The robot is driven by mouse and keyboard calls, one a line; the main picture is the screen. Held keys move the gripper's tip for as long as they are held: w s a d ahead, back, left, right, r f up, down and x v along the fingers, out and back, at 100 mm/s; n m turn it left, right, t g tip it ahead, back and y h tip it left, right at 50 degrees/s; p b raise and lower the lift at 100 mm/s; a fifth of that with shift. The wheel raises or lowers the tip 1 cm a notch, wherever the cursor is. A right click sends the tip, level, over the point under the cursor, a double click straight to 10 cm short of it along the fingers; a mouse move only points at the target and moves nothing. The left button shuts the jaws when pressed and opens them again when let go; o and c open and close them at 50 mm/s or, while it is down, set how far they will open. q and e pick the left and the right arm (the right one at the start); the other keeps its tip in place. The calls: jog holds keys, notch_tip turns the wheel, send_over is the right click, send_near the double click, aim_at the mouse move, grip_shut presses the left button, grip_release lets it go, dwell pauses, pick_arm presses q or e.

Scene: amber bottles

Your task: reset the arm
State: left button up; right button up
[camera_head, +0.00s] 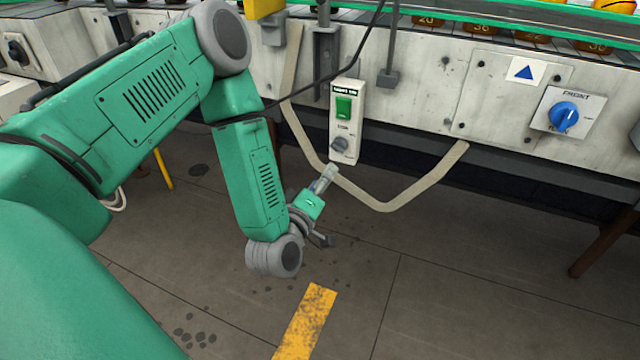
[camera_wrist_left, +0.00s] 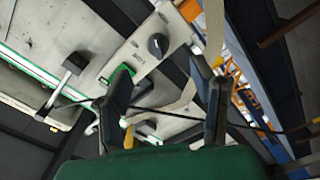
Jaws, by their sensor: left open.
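My left arm is green with grey joints and comes in from the left in the head view. My left gripper (camera_head: 326,208) hangs in front of the conveyor machine, below and beside a small control box (camera_head: 344,122) with a green switch and a grey knob. The fingertips appear just below the box; I cannot tell the exact gap. In the left wrist view the left gripper (camera_wrist_left: 164,108) is open, its two dark fingers spread with nothing between them. The box's dark knob (camera_wrist_left: 158,45) shows beyond the fingers. My right gripper is not in view.
The grey machine panel (camera_head: 430,80) carries a blue FRONT knob (camera_head: 563,116) at right. Amber bottles (camera_head: 480,28) stand in a row at the top. A beige strap (camera_head: 400,205) and dark cable (camera_head: 350,60) hang near the box. The floor (camera_head: 460,290) has a yellow stripe (camera_head: 305,322).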

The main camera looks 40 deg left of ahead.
pick_arm(q)
jog(key=shift+v, duration=0.85)
jog(key=s+d+f+m+g+h+p, duration=0.3)
jog(key=s+d+f+m+g+h, duration=0.3)
jog(key=s+d+f+m+g, duration=0.45)
jog(key=s+a+f+m+g, duration=0.1)
jog(key=s+a+m+g, duration=0.1)
jog(key=s, duration=0.6)
jog(key=s+a+f+m+g+y+p, duration=0.1)
jog(key=s+a+f+m+g, duration=0.1)
jog(key=s, duration=0.7)
jog(key=shift+a+m+g+y, duration=0.35)
jog(key=shift+a+g, duration=0.15)
jog(key=shift+g, duration=0.65)
jog(key=shift+w, duration=0.1)
dwell(0.8)
